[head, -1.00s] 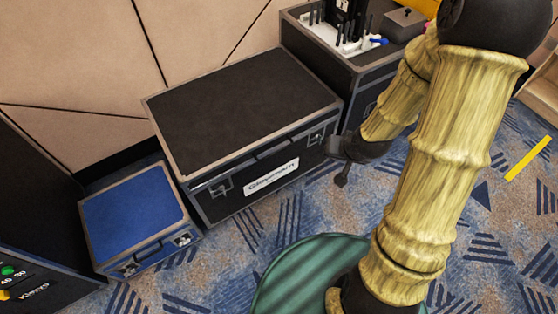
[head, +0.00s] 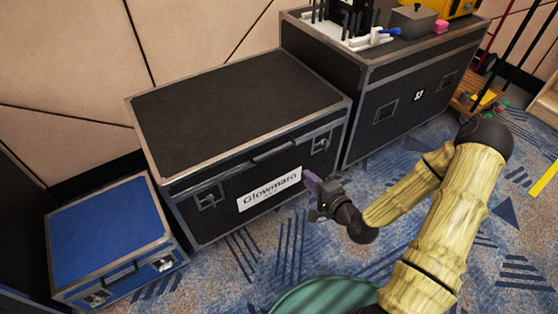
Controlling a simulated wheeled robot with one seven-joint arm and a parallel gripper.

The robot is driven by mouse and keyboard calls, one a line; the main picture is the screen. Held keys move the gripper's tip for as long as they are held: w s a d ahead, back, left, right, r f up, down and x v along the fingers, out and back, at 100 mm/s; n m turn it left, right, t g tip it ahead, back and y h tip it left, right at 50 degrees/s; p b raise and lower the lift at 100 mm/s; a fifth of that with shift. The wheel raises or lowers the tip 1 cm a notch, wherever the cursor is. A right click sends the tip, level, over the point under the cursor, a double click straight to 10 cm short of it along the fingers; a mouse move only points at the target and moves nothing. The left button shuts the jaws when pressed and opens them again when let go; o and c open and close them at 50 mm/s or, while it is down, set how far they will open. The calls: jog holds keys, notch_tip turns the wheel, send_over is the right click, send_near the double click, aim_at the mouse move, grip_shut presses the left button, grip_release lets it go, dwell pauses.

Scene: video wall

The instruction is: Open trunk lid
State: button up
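The black trunk (head: 235,110) with grey metal edges stands against the wall, left of centre in the head view. Its lid is shut. Its front has a white label reading "Glowmarn" (head: 270,190), a handle (head: 274,148) near the lid seam, and two latches, one at the left (head: 208,198) and one at the right (head: 321,143). My gripper (head: 311,190) is in front of the trunk, to the right of the label and below the right latch. It seems apart from the trunk front.
A smaller blue case (head: 108,236) stands left of the trunk. A taller black case (head: 415,85) stands close on its right, with a white tray, a grey box (head: 412,21) and other items on top. Patterned carpet in front is mostly clear.

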aim_at(279, 151)
jog(key=shift+r, duration=0.1)
jog(key=shift+w, duration=0.1)
jog(key=b+x, duration=0.4)
jog(key=x, duration=1.3)
jog(key=shift+w+a, duration=0.1)
jog(key=shift+a, duration=0.05)
jog(key=shift+c, duration=0.5)
grip_shut()
